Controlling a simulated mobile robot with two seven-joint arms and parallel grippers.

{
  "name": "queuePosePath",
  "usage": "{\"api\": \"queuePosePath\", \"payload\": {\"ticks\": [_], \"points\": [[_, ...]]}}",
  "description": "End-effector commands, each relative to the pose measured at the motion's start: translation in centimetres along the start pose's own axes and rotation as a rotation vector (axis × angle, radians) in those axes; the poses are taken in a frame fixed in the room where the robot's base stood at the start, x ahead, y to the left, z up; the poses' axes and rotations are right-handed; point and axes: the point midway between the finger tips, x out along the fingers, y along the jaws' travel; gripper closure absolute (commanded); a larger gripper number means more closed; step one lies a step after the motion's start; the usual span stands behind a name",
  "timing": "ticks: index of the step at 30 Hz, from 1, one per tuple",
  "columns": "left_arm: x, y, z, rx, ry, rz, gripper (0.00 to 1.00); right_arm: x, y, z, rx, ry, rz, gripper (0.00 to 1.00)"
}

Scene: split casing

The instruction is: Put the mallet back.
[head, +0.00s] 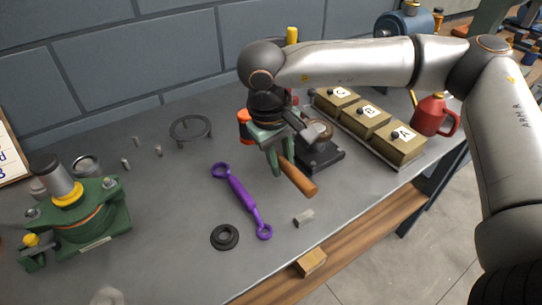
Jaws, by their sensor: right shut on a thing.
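The mallet has a brown wooden handle (300,180) and what looks like an orange head (243,122). My right gripper (277,150) is shut on the mallet and points down over the middle of the table. The handle slants down to the right from the jaws. The gripper hides the mallet's middle. I cannot tell how high it is above the table. My left gripper is not in view.
A black fixture (322,157) stands close to the right of the gripper. Boxes marked A (397,152), B and C, and a red can (432,116), are further right. A purple wrench (240,198), black ring (224,237) and green casing (95,225) lie left.

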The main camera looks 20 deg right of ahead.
Motion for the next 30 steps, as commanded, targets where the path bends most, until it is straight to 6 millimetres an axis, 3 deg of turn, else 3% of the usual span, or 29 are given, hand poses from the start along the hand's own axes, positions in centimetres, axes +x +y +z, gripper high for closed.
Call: {"api": "queuePosePath", "payload": {"ticks": [7, 14, 21, 30], "points": [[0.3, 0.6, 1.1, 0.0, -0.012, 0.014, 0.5, 0.7, -0.1, -0.2, -0.002, 0.008, 0.0, 1.0], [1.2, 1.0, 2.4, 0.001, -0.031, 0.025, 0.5, 2.6, -0.4, -0.2, 0.0, 0.009, 0.0, 1.0], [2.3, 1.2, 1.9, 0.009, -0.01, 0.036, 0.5, 4.9, -0.9, -0.1, 0.0, 0.008, -0.001, 1.0], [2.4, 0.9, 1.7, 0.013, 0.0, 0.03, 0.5, 5.5, -1.1, -0.2, -0.001, 0.01, 0.0, 1.0]]}}
